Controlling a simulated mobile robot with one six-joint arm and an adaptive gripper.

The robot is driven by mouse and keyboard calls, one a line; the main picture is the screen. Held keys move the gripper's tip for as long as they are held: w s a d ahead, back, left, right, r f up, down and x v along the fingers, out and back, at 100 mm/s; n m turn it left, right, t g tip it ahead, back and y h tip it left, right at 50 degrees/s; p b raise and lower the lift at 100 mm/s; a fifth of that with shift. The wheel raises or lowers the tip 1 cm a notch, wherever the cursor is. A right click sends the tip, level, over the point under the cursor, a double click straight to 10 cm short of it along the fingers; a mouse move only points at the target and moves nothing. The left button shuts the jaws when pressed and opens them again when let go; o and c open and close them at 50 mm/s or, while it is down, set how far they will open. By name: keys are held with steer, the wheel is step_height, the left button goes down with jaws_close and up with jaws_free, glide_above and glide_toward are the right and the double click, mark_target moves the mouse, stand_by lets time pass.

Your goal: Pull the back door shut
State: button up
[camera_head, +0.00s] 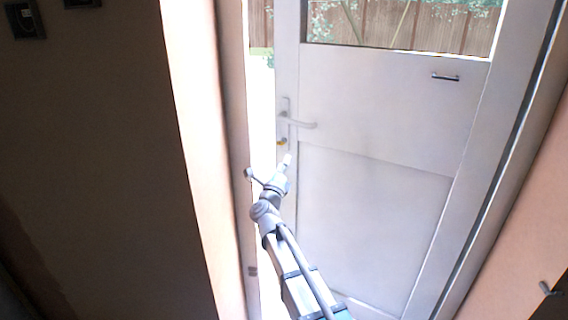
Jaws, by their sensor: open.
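The back door (385,110) is pale grey-white, with a window in its upper part. It stands open, with a bright gap between its left edge and the door frame (205,150). Its hinge side is at the right. A lever handle (298,123) on a long plate sits near the door's left edge, with a small yellowish spot below it. My gripper (269,170) is open and small in the picture, in front of the gap, below and left of the lever. It looks empty and apart from the lever. I cannot tell its exact distance from the door.
A small horizontal metal handle (446,77) is on the door's upper right. A dark wall (90,150) fills the left, with a switch plate (24,18) at the top. A wooden fence (420,25) shows outside. A small hook-like fitting (549,290) is on the right wall.

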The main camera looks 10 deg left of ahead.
steer(key=shift+s+f, duration=0.2)
steer(key=shift+s, duration=0.3)
stand_by(0.3)
steer(key=n+g+y+p, duration=0.2)
steer(key=n+y+p, duration=0.2)
steer(key=n+p, duration=0.45)
glide_toward(296, 123)
steer(key=s+f, duration=0.1)
steer(key=s, duration=0.2)
steer(key=shift+w+f, duration=0.1)
steer(key=shift+f, duration=0.05)
steer(key=w+r+p, duration=0.1)
steer(key=w, duration=0.3)
steer(key=w+r+p, duration=0.1)
steer(key=w, duration=0.4)
steer(key=w+p, duration=0.1)
steer(key=w, duration=0.3)
steer(key=shift+w+a+r, duration=0.2)
steer(key=shift+w+r, duration=0.05)
steer(key=shift+r, duration=0.15)
jaws_close()
